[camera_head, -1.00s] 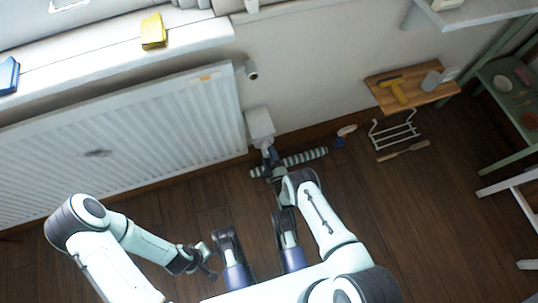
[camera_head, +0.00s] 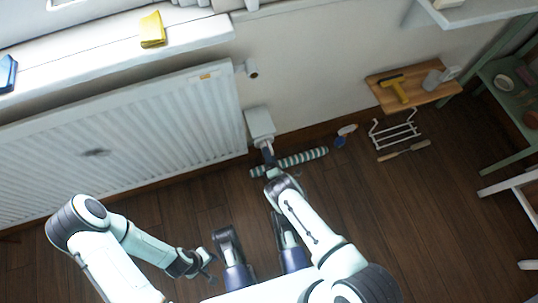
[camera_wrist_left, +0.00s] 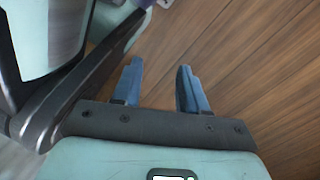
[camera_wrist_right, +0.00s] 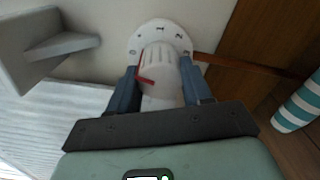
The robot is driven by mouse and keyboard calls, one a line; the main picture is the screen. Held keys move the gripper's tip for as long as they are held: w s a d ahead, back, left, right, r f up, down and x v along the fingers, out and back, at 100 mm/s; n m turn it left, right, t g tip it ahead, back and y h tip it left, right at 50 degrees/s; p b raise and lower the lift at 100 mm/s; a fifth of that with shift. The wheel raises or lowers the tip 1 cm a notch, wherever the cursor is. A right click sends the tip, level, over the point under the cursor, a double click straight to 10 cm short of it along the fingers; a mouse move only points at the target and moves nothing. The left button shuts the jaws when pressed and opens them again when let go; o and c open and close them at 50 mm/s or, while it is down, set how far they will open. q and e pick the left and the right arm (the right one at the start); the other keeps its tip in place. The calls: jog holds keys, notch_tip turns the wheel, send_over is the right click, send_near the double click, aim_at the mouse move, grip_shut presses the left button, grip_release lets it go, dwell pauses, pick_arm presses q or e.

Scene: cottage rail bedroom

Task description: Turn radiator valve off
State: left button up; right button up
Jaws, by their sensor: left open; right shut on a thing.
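The white ribbed radiator valve (camera_wrist_right: 160,70), with a numbered white collar behind it and a red mark, sits between the fingers of my right gripper (camera_wrist_right: 163,88) in the right wrist view. Those fingers are shut on its sides. In the head view my right gripper (camera_head: 268,158) reaches the lower right end of the white radiator (camera_head: 120,140), just below a white box; it hides the valve there. My left gripper (camera_head: 208,260) is open and empty above the floor; its spread blue fingers (camera_wrist_left: 158,88) show in the left wrist view.
A green-striped roll (camera_head: 305,158) lies on the floor beside my right gripper. The white box (camera_head: 260,124) is near the wall. A wooden shelf (camera_head: 440,94), a white rack (camera_head: 396,134) and a brush (camera_head: 404,151) are to the right. Dark floor in the middle right is clear.

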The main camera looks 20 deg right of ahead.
pick_arm(q)
jog(key=shift+s+f, duration=0.3)
jog(key=shift+s, duration=0.3)
pick_arm(e)
jog(key=shift+w+r+n, duration=0.1)
jog(key=shift+n, duration=1.1)
pick_arm(q)
jog(key=shift+s+b, duration=0.1)
jog(key=shift+b, duration=0.2)
pick_arm(e)
jog(key=o, duration=1)
jog(key=shift+o, duration=0.2)
pick_arm(q)
jog(key=shift+a, duration=0.1)
